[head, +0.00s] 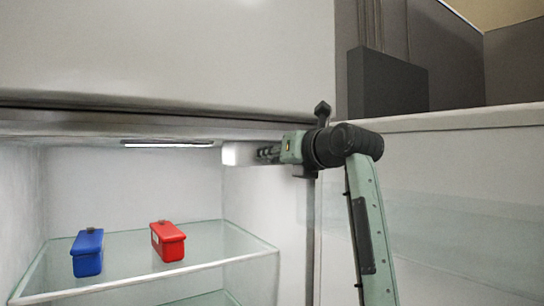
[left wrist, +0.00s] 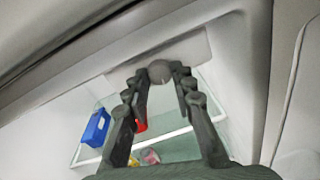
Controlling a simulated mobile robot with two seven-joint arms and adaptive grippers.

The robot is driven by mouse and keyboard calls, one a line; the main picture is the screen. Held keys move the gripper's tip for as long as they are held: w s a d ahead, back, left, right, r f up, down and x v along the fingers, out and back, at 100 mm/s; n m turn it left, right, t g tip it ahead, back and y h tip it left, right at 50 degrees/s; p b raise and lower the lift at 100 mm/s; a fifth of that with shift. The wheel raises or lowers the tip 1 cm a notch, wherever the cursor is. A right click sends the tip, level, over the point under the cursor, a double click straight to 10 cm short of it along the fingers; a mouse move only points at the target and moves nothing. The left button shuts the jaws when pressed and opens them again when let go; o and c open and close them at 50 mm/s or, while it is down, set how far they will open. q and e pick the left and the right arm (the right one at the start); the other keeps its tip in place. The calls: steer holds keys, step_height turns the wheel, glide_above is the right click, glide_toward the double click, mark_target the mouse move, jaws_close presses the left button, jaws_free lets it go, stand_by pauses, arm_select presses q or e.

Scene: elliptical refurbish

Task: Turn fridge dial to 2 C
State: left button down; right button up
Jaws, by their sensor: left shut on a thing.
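The fridge dial is a grey round knob (left wrist: 159,70) in the left wrist view, under the fridge's top. It sits on a pale housing, and that white housing (head: 237,154) shows in the head view at the upper right of the compartment. My left gripper (head: 264,153) reaches in from the right side of the head view and points left at the housing. In the left wrist view its fingers (left wrist: 155,80) are on either side of the knob, shut on it. The dial's numbers cannot be read. In the head view the knob is hidden. My right gripper is not in view.
A blue box (head: 88,252) and a red box (head: 168,241) stand on the glass shelf (head: 210,263) below. The open fridge door (head: 450,190) is at right, close to my arm. A lit strip (head: 168,144) runs along the compartment's ceiling.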

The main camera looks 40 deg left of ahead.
arm_select(q)
steer(key=c, duration=1.6)
jaws_free()
steer(key=shift+o, duration=0.2)
steer(key=v, duration=1.2)
